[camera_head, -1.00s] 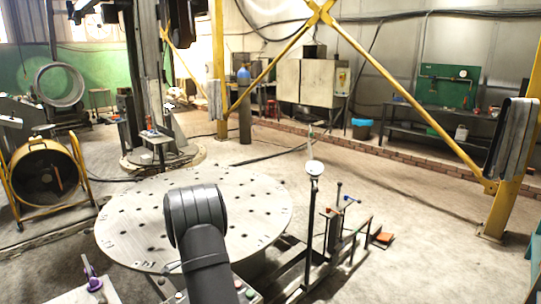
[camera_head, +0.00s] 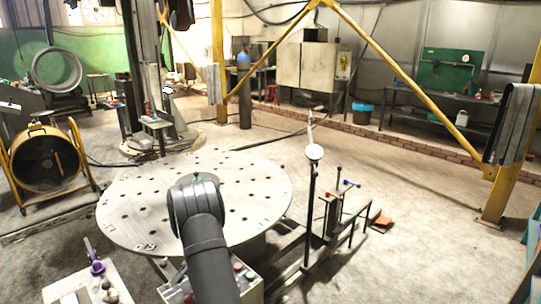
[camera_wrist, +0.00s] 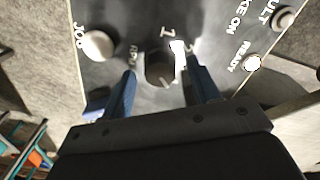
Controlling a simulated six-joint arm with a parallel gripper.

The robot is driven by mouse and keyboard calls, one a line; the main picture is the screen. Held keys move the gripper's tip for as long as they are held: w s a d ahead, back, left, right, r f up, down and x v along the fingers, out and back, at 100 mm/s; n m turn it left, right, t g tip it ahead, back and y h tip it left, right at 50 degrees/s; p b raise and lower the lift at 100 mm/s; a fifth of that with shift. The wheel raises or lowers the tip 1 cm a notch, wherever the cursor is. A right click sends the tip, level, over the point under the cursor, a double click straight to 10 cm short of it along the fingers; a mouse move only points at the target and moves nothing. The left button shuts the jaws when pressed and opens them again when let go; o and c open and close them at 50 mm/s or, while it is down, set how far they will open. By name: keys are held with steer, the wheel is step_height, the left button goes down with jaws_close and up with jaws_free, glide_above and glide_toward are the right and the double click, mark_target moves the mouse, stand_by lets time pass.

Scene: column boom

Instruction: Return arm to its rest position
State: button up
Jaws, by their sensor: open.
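My gripper (camera_wrist: 160,66) shows in the wrist view with two blue fingers spread apart. A black round knob (camera_wrist: 158,70) on a dark control panel (camera_wrist: 130,25) lies in line with the gap between the fingertips. I cannot tell whether the fingers touch it. The panel carries a white button marked JOG (camera_wrist: 98,44) and a lamp marked READY (camera_wrist: 252,62). In the head view my dark arm rises from the bottom middle, in front of the round table. My gripper is hidden there. A control box (camera_head: 250,288) with buttons shows beside the arm.
A round perforated table (camera_head: 125,205) stands beyond the arm. A yellow-framed drum fan (camera_head: 45,165) is at left. Open floor (camera_head: 420,200) lies at right.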

steer(key=n, duration=0.3)
step_height(320, 180, up, 9)
stand_by(0.5)
steer(key=shift+r, duration=0.1)
stand_by(1.0)
